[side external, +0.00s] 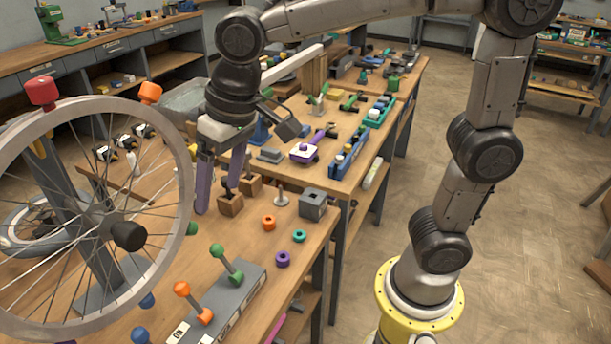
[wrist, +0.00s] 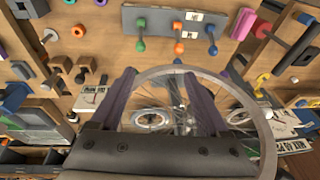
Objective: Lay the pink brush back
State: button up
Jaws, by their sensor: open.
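My gripper (side external: 218,194) hangs above the workbench, right of the spoked wheel, with its two purple fingers apart and nothing between them. The wrist view shows the spread fingers (wrist: 159,74) with the wheel rim behind them. I cannot make out a pink brush for certain. A small pink piece (side external: 278,340) shows low at the bottom edge of the side view, below the bench top and partly cut off. A pink item (wrist: 272,10) also shows at the top right of the wrist view, but its shape is not clear enough to call it a brush.
The large spoked wheel (side external: 183,205) stands left of the gripper. Small wooden blocks (side external: 231,204) lie just under the fingers. A grey lever box (side external: 222,306) with green and orange knobs sits in front. A grey block (side external: 313,205) and several coloured rings lie to the right.

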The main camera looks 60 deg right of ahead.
jog(key=s+d+f+t+h, duration=0.1)
jog(key=s+d+f+t, duration=0.1)
jog(key=s+d, duration=1.2)
jog(key=shift+s+f+t, duration=0.3)
jog(key=shift+s+f, duration=0.45)
jog(key=shift+s, duration=0.05)
